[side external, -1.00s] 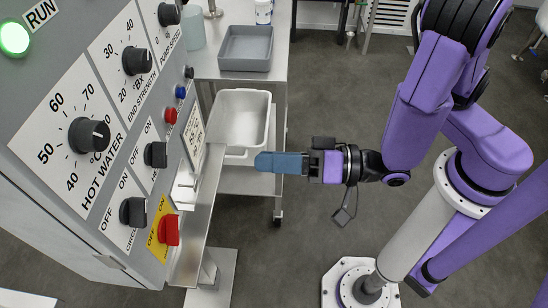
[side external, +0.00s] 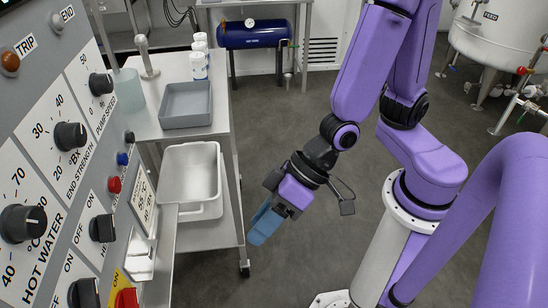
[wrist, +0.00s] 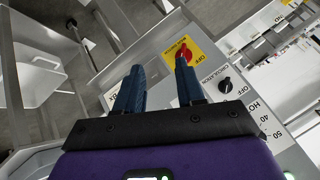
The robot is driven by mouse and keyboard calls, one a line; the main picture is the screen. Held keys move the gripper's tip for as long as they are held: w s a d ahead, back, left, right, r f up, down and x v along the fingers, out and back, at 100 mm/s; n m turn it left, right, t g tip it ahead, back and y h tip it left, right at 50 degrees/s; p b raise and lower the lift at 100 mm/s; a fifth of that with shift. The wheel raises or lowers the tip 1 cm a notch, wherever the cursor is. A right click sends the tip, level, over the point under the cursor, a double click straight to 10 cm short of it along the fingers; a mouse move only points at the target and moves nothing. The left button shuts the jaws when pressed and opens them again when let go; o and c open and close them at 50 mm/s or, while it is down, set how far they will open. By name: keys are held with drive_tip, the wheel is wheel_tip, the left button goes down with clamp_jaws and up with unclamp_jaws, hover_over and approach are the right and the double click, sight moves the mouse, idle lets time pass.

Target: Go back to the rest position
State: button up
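My gripper (side external: 262,228) has blue fingers and hangs in free air right of the control panel (side external: 60,95), tilted down and to the left. In the wrist view my gripper (wrist: 158,66) shows its two fingers apart with nothing between them. The panel's red switch on a yellow plate (wrist: 183,54) shows beyond the fingertips, not visibly touched. In the side view the red switch (side external: 127,298) is cut off at the bottom edge. No object is held.
A steel cart (side external: 222,130) stands behind the panel with a grey tray (side external: 187,118) on top and a white bin (side external: 185,175) lower down. A blue tank (side external: 255,35) stands at the back. The floor (side external: 285,135) right of the cart is open.

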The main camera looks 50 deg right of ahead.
drive_tip(key=s+d+r+n+g+h, duration=0.1)
drive_tip(key=s+d+r+n+h, duration=0.1)
drive_tip(key=d, duration=0.8)
drive_tip(key=s+d+r+n+g+h, duration=0.2)
drive_tip(key=d+r+n+h, duration=0.2)
drive_tip(key=d, duration=0.6)
drive_tip(key=shift+s+d+n+h, duration=0.2)
drive_tip(key=shift+s+n+h, duration=0.2)
drive_tip(key=shift+n+h, duration=0.25)
